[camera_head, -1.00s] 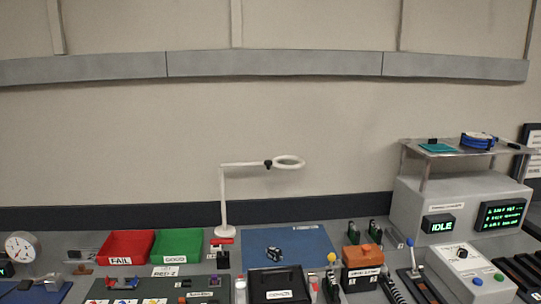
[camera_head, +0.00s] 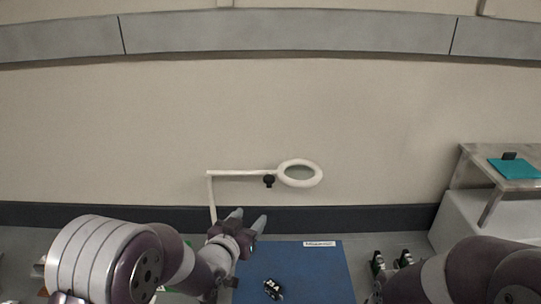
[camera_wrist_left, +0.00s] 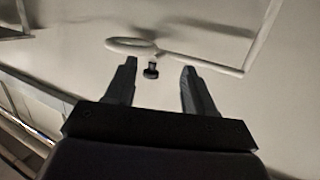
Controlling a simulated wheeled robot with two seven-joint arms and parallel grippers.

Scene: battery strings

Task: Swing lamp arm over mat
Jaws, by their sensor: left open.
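The white lamp arm (camera_head: 240,173) runs level to the right from its upright post and ends in a ring-shaped lamp head (camera_head: 300,173). A black knob (camera_head: 269,181) hangs under the arm beside the ring. The blue mat (camera_head: 310,272) lies on the bench below, and the ring appears above it in the head view. My left gripper (camera_head: 248,221) is open and empty, below the arm and close to the post. In the left wrist view the knob (camera_wrist_left: 151,72) and ring (camera_wrist_left: 130,45) show beyond the open fingers (camera_wrist_left: 158,78). My right gripper is out of view.
A small dark-and-white part (camera_head: 272,289) lies on the mat. A grey housing with a metal shelf (camera_head: 500,190) is at the far right.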

